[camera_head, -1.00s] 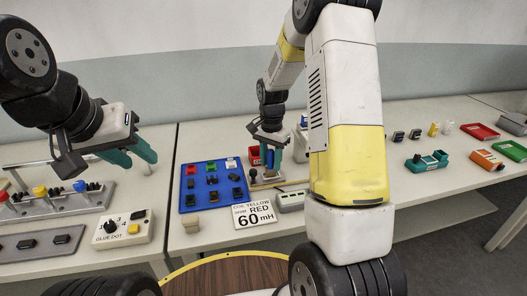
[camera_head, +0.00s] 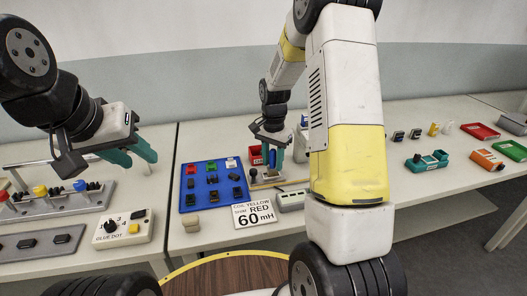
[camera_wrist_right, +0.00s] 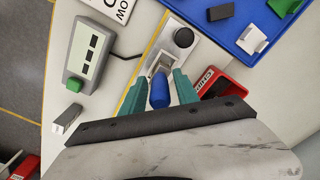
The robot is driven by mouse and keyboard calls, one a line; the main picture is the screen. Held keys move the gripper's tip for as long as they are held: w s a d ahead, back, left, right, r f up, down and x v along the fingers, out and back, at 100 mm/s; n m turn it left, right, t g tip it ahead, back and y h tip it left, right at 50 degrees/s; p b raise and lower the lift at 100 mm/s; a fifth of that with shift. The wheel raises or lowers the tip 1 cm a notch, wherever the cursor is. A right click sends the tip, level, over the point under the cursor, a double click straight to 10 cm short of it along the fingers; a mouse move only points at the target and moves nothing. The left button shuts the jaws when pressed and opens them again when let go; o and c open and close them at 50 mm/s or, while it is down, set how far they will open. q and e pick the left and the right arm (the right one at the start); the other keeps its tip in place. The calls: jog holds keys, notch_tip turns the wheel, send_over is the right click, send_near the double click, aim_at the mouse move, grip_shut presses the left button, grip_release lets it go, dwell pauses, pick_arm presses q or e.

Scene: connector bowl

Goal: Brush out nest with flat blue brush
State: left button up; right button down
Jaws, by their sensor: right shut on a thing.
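The brush's pale tip points at the metal fixture (camera_wrist_right: 188,60) with the black knob (camera_wrist_right: 183,37). The nest seems to be at the tip, largely hidden by it; I cannot tell whether the bristles touch it. My left gripper (camera_head: 137,157) is open and empty, raised above the left table.
A blue tray (camera_head: 187,203) with several small parts lies left of the fixture. A red CHIP bin (camera_wrist_right: 217,84) stands close beside the right fingers. A grey meter (camera_wrist_right: 88,55) and a sign (camera_head: 254,214) are near. The glue dot box (camera_head: 124,230) sits on the left table.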

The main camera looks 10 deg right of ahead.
jog(key=shift+a, duration=0.65)
jog(key=shift+d, duration=0.2)
jog(key=shift+d, duration=0.6)
jog(key=shift+a, duration=0.1)
jog(key=shift+a, duration=0.7)
